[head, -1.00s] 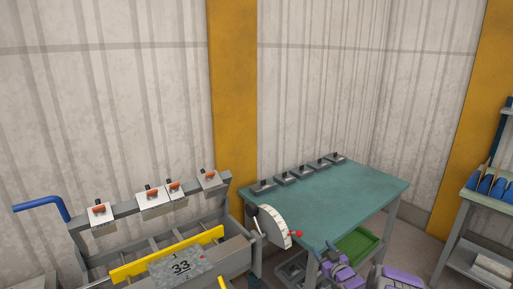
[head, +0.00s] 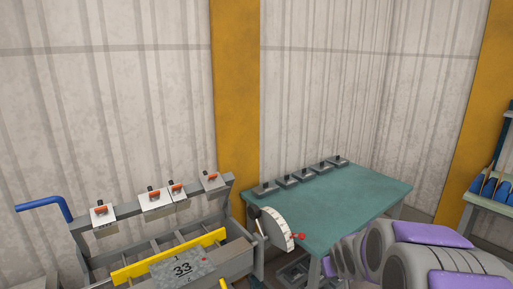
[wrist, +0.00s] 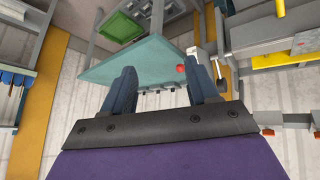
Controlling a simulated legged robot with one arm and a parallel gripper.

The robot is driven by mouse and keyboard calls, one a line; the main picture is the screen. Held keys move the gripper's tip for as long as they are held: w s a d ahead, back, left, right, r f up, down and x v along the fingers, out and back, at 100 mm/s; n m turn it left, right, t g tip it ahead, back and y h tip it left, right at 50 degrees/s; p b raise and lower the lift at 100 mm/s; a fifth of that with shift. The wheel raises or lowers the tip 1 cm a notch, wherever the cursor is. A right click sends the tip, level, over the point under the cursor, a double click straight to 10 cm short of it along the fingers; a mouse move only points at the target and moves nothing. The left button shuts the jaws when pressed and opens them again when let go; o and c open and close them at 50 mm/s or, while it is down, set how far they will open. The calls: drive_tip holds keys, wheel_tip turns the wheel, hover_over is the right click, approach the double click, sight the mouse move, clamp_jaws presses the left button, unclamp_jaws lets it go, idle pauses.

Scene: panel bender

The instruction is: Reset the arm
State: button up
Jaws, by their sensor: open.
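My arm, grey with purple covers (head: 430,233), fills the lower right of the head view, in front of the green table. My gripper (wrist: 162,68) shows in the wrist view with its two dark blue fingers spread wide apart. Nothing is between the fingers. The wrist picture is upside down, and the green table (wrist: 135,62) lies beyond the fingertips. My gripper's fingers cannot be made out in the head view.
The panel bender has a yellow bar (head: 170,255), a blue handle (head: 42,203) and several clamps with red levers. A white dial (head: 275,229) with a red knob stands beside the table (head: 335,205). A green tray (wrist: 122,27) sits below the tabletop. Blue bins (head: 488,186) stand at right.

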drive_tip(key=s+a+r+g, duration=0.1)
drive_tip(key=s+a+g, duration=0.2)
drive_tip(key=s, duration=1)
drive_tip(key=s+a+r+m+g, duration=0.1)
drive_tip(key=s+a+g, duration=0.2)
drive_tip(key=s, duration=1.1)
drive_tip(key=s+a+r+g+y, duration=0.1)
drive_tip(key=s+a+r+g, duration=0.1)
drive_tip(key=s, duration=1.2)
drive_tip(key=shift+s+a+g+b, duration=0.15)
drive_tip(key=shift+a+g+b, duration=0.15)
drive_tip(key=shift+a+g, duration=0.25)
